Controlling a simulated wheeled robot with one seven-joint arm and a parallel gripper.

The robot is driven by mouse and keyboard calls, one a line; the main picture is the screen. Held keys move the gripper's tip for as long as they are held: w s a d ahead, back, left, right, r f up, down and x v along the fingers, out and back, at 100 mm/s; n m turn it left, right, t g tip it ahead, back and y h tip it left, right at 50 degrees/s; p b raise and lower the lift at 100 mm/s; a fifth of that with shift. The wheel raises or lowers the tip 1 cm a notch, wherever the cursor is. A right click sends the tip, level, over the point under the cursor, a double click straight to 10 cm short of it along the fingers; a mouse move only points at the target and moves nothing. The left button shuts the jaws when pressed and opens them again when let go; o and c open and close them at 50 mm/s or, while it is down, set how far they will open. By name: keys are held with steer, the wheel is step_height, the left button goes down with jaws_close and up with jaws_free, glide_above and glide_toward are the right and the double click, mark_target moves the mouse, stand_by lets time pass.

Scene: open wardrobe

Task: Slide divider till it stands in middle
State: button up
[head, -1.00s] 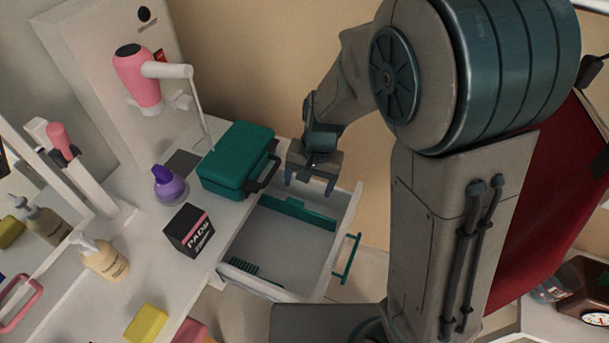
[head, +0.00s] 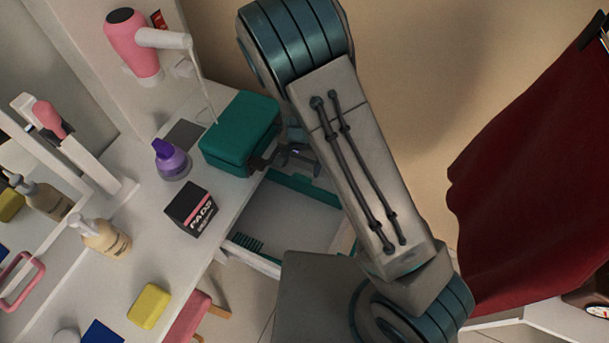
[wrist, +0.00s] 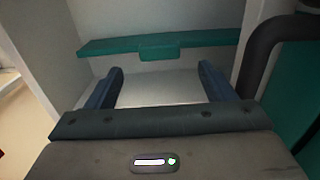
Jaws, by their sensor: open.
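The divider is a teal bar across the open white drawer (head: 285,222). In the head view the divider (head: 312,192) lies near the drawer's far end. In the wrist view the divider (wrist: 205,38) runs across the drawer, with a small tab hanging at its middle. My gripper (head: 297,160) is at the far end of the drawer, beside the teal case. In the wrist view my gripper (wrist: 160,82) is open and empty, its two fingers apart and pointing toward the divider. I see no contact between them. My arm hides the drawer's right side.
The teal case (head: 240,135) stands on the counter by the drawer; its dark handle (wrist: 262,50) is close to my gripper's right side. A black pads box (head: 190,210) and a purple bottle (head: 171,160) are nearby.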

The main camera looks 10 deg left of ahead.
mark_target(301, 178)
step_height(301, 178, down, 7)
steer(key=shift+r, duration=0.1)
stand_by(0.3)
steer(key=c, duration=1.4)
steer(key=s+a, duration=0.2)
steer(key=s, duration=0.6)
steer(key=shift+s+a+b, duration=0.3)
steer(key=shift+a+b, duration=0.1)
steer(key=o, duration=1.4)
